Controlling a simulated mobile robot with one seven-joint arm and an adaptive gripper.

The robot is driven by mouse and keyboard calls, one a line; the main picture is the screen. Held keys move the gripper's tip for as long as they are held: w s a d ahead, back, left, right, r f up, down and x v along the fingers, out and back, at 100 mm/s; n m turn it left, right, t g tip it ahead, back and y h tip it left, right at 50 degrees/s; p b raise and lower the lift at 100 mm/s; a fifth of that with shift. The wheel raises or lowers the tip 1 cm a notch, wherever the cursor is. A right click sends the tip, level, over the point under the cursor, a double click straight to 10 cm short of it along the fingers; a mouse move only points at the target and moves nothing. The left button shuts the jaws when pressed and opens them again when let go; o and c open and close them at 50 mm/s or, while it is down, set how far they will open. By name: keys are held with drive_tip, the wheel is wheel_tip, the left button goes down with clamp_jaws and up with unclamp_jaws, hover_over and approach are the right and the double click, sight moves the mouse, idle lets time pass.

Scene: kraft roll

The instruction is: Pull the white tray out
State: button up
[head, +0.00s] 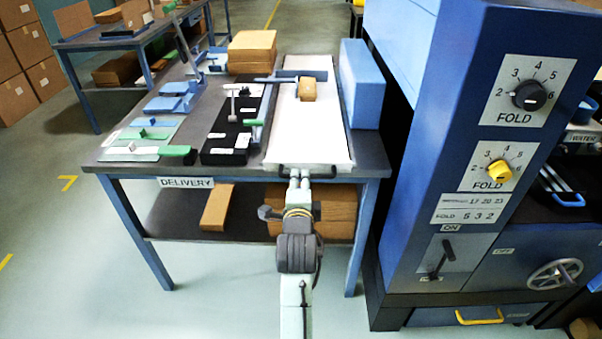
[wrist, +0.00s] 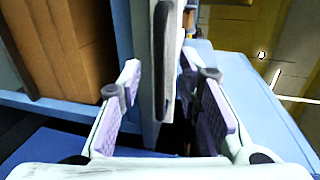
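The white tray (head: 309,130) lies flat on the right part of the dark delivery table, with a small brown block (head: 307,90) on it near its back. A dark bar handle (head: 330,171) is on the tray's front edge. It also shows in the wrist view (wrist: 163,50), between my two spread fingers. My gripper (head: 300,178) is at the front of the tray, by the handle. It is open, and a gap shows on each side of the handle in the wrist view (wrist: 165,95). My wrist hides part of the handle in the head view.
A blue block (head: 361,85) stands right of the tray. A black board (head: 228,140) with levers lies to its left. The blue fold machine (head: 450,130) rises close on the right. Brown boxes (head: 335,212) sit on the lower shelf. The floor in front-left is clear.

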sight(300, 176)
drive_tip(key=shift+p+x, duration=0.5)
drive_tip(key=shift+x, duration=1.7)
clamp_jaws()
